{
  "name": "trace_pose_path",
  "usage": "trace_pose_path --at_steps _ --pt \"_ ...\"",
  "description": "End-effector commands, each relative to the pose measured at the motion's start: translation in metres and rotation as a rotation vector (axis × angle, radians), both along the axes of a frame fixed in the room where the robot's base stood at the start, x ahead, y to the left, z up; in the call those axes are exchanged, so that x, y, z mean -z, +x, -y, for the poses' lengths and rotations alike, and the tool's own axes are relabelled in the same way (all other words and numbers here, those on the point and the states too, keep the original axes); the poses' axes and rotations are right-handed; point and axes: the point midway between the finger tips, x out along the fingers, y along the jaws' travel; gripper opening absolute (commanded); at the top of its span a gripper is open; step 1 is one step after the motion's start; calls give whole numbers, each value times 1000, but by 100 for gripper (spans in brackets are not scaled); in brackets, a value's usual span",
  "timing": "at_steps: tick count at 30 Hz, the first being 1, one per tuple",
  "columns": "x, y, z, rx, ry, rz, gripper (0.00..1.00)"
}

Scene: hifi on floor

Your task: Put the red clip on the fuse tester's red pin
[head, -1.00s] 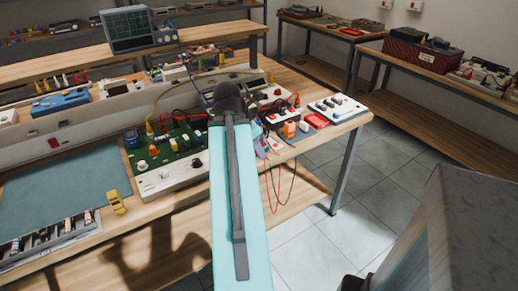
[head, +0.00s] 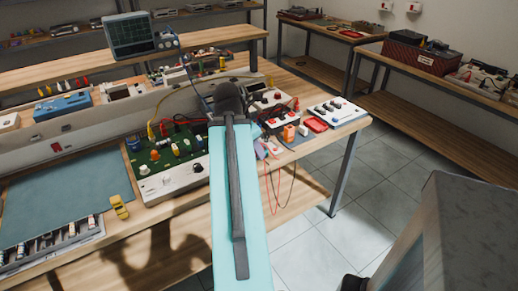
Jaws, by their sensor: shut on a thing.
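My pale turquoise arm reaches forward over the bench in the head view, and its dark joint (head: 231,98) hides part of the bench. My gripper is not visible; the arm covers where it may be. Thin red leads (head: 268,186) hang below the bench edge just right of the arm. I cannot make out the red clip at their end. A box with red and white parts (head: 273,119) stands right of the arm, with a small red upright part (head: 296,104) behind it. I cannot tell which of these is the fuse tester's red pin.
An orange block (head: 289,133), a red tray (head: 316,124) and a white knobbed box (head: 338,111) crowd the right end.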

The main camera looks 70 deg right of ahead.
Motion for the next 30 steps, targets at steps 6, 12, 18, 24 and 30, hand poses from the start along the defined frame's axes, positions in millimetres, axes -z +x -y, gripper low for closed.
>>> trace_pose_path --at_steps 6,12,18,24,30 --pt "-6 0 0 0 0 0 0" --pt "-11 0 0 0 0 0 0" --pt "-16 0 0 0 0 0 0" --pt "-20 0 0 0 1 -1 0" --pt "-25 0 0 0 1 -1 0"
